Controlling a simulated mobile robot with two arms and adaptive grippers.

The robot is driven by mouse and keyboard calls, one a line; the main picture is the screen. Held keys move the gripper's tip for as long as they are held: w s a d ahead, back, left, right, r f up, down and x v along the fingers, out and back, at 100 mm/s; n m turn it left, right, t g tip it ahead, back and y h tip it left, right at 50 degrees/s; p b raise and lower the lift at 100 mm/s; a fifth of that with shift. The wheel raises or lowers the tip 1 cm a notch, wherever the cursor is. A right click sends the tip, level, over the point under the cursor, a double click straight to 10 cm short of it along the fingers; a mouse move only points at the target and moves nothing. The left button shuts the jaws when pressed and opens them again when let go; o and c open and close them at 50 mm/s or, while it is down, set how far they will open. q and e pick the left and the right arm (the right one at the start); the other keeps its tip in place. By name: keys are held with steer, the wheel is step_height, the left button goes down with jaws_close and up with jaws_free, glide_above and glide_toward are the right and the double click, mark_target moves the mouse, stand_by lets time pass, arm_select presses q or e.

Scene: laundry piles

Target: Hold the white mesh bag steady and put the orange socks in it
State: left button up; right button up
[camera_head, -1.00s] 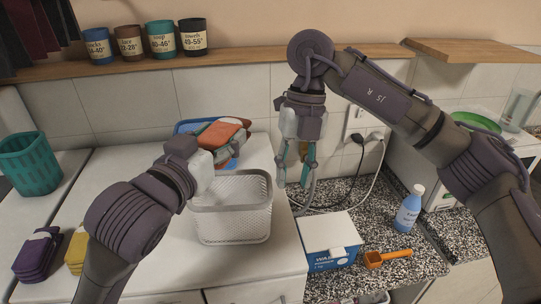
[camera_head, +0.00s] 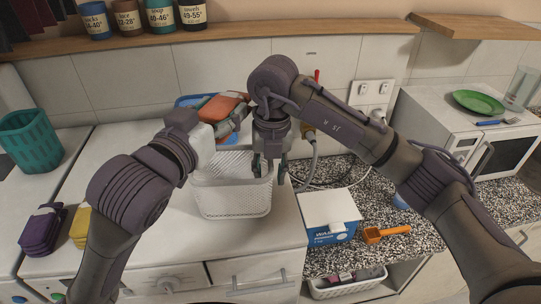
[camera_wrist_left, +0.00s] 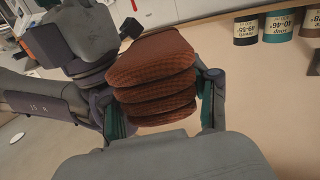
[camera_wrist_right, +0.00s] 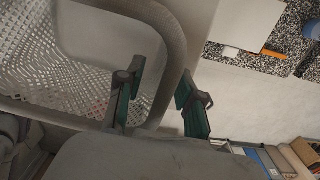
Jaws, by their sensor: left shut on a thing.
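The white mesh bag (camera_head: 232,200) looks like an open basket standing on the white worktop. My left gripper (camera_head: 222,118) is shut on the orange socks (camera_head: 226,104), a folded stack raised behind and above the basket's far left side. The stack fills the space between the fingers in the left wrist view (camera_wrist_left: 152,75). My right gripper (camera_head: 270,170) is at the basket's right side. In the right wrist view, its fingers (camera_wrist_right: 163,95) are apart, one over the basket's inside and one outside, with the rim (camera_wrist_right: 178,50) between them. The basket's inside is partly hidden by my arms.
A white and blue box (camera_head: 330,215) and an orange scoop (camera_head: 385,233) lie right of the basket. Purple (camera_head: 40,230) and yellow (camera_head: 80,228) folded stacks and a teal basket (camera_head: 32,142) are at the left. A blue tray (camera_head: 193,100) is behind my left gripper.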

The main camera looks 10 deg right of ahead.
steer(key=shift+f, duration=0.65)
jaws_close()
arm_select(q)
steer(key=shift+a+r, duration=0.3)
steer(key=shift+a, duration=0.6)
steer(key=shift+f, duration=3)
steer(key=o, duration=1.2)
